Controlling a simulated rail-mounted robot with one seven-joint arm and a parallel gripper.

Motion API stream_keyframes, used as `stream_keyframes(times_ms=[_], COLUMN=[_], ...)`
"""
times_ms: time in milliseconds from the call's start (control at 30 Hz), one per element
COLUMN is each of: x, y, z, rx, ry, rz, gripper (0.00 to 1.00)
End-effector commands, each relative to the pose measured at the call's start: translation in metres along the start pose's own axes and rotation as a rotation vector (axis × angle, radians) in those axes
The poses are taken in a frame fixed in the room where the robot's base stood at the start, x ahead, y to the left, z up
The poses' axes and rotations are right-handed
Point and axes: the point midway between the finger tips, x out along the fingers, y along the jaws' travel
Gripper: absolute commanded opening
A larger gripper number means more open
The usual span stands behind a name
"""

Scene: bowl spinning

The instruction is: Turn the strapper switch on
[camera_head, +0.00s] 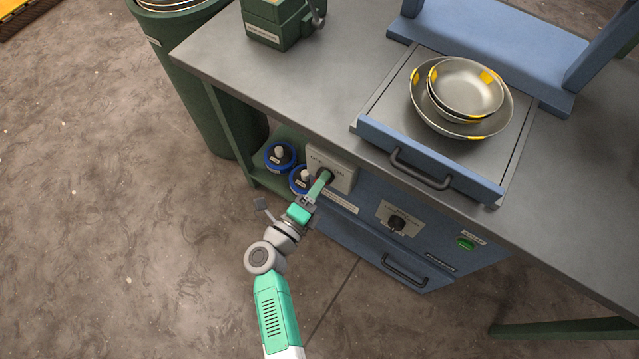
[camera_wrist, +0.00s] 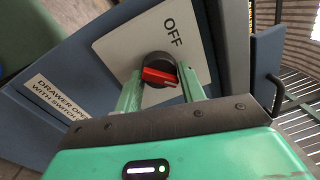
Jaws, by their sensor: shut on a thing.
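The strapper switch (camera_wrist: 158,76) is a round black knob with a red handle on a pale plate (camera_head: 333,172) at the upper left of the blue cabinet front. In the wrist view its plate (camera_wrist: 118,48) shows the word OFF; the head view also shows ON at the right. My gripper (camera_wrist: 160,86) is shut on the switch, with one green finger on each side of the red handle. In the head view my gripper (camera_head: 321,183) reaches the plate from below and largely hides the knob. I cannot tell which setting the handle points to.
A second black knob (camera_head: 397,223) and a green button (camera_head: 466,243) sit to the right on the cabinet. Drawer handles (camera_head: 405,270) stick out. Blue-rimmed round items (camera_head: 280,155) stand on a shelf at left. Metal bowls (camera_head: 467,88) rest on top.

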Motion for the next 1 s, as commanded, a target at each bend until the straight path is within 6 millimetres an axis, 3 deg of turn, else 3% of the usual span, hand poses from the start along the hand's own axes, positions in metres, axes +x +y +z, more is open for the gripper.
stream_keyframes(times_ms=[367, 400, 500, 800, 1000], x=[-0.001, -0.001, -0.001, -0.004, -0.041], y=[0.003, 0.003, 0.003, 0.0, -0.002], z=[-0.001, -0.001, -0.001, 0.0, 0.001], rx=[0.004, 0.004, 0.003, 0.003, 0.001], ry=[0.001, 0.001, 0.001, 0.0, -0.003], rz=[0.006, 0.006, 0.005, 0.003, 0.006], gripper=[0.17, 0.42, 0.6, 0.6, 0.6])
